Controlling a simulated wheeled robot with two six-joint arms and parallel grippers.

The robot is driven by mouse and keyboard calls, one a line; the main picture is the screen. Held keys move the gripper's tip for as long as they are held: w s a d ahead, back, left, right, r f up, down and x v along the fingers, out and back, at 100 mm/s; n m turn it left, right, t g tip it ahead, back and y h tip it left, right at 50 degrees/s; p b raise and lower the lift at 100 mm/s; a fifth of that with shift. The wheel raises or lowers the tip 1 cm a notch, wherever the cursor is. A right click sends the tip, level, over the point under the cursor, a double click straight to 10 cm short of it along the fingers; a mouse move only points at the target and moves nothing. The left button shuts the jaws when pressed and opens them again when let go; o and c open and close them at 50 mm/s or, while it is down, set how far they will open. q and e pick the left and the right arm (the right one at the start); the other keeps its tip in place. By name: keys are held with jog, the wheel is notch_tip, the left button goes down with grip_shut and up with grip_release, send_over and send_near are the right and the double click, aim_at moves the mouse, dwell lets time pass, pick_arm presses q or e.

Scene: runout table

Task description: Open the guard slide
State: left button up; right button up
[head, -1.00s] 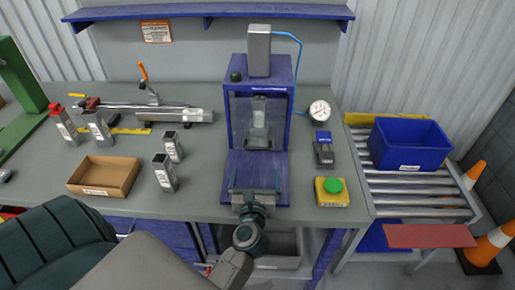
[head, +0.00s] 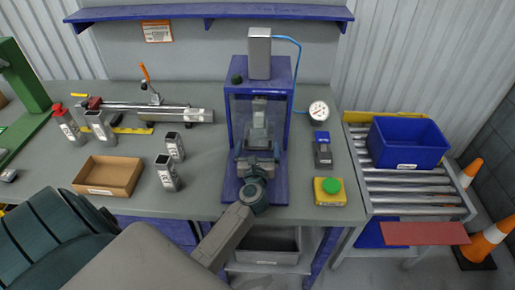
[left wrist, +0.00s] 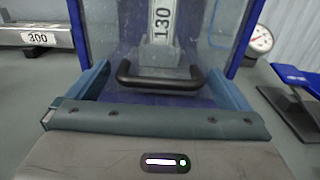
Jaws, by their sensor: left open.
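The blue press frame (head: 229,125) stands on the grey bench, with the clear guard slide (left wrist: 112,58) across its front opening. The guard's black bar handle (left wrist: 158,86) is low on the panel, near the blue base. Behind the panel stands a metal block marked 130 (left wrist: 162,25), also seen in the head view (head: 259,112). My left gripper (head: 258,153) is open in front of the guard. In the left wrist view its fingers (left wrist: 155,74) are on either side of the handle; I cannot tell whether they touch it. The gripper hides the handle in the head view. My right gripper is not in view.
A pressure gauge (head: 319,111), a blue-topped block (head: 322,150) and a yellow box with a green button (head: 330,191) sit right of the press. Metal blocks (head: 167,173) and a cardboard tray (head: 107,176) are left. A blue bin (head: 408,144) stands on rollers.

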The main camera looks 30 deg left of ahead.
pick_arm(q)
jog(key=shift+c, duration=0.4)
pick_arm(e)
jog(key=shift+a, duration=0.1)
pick_arm(q)
jog(key=c, duration=1.2)
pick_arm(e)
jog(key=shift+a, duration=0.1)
